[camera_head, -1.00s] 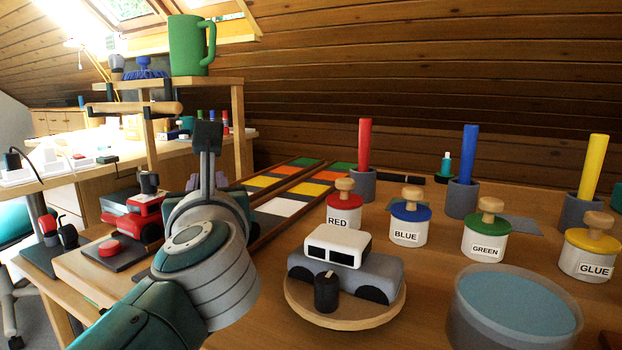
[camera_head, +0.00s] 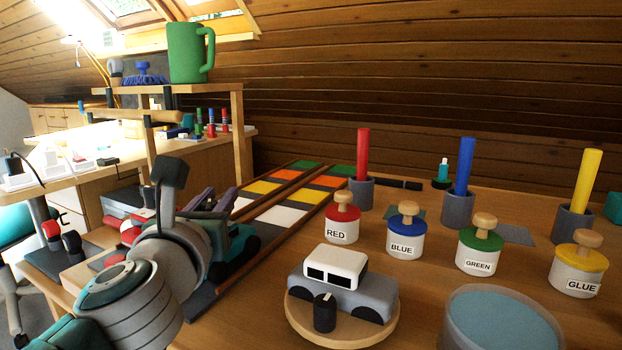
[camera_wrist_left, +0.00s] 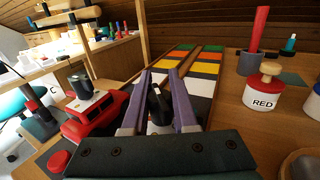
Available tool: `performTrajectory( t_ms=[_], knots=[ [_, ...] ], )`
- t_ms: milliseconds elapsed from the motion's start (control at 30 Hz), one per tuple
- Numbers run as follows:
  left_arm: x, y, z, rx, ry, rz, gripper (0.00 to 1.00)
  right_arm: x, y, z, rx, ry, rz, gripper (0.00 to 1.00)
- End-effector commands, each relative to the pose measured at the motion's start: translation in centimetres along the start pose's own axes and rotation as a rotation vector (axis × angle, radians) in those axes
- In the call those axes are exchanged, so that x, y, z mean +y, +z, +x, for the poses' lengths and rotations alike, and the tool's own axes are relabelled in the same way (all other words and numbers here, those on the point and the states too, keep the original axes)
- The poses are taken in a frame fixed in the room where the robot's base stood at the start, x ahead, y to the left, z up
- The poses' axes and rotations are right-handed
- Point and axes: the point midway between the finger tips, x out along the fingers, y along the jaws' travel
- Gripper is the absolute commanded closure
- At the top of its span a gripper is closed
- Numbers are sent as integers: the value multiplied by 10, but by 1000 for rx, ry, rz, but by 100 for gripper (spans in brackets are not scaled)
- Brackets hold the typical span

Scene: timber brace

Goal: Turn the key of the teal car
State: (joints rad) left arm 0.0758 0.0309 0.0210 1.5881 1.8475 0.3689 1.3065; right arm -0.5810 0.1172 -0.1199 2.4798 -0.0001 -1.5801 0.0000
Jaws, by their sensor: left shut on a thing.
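The teal car (camera_head: 238,248) stands on the left part of the bench in the head view, mostly hidden behind my left arm. Its body cannot be made out in the left wrist view. My left gripper (camera_head: 215,198) has purple fingers, which also show in the left wrist view (camera_wrist_left: 160,88). They are closed around a dark upright key (camera_wrist_left: 158,108), which sits between the fingertips. How far the key is turned cannot be told. My right gripper is not in view.
A red car (camera_wrist_left: 95,122) with a dark key stands left of my gripper. A grey car (camera_head: 352,290) sits on a round wooden plate at front. Colored tiles (camera_head: 282,215) lie beyond. Labelled pots, including red (camera_head: 342,230), and a round tub (camera_head: 500,325) stand at right.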

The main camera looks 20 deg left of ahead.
Motion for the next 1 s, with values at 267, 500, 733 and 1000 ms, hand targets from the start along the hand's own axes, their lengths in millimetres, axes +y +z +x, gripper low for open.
performTrajectory(
  t_ms=[267,500,733,1000],
  knots=[
    [-6,1,0,1,-261,7,100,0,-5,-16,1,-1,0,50],
    [-12,-1,-2,0,-467,2,100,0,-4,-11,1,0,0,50],
    [-17,-2,-5,-1,-615,2,100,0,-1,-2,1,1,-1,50],
    [-20,-1,-7,-1,-709,0,100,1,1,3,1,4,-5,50]
  ],
)
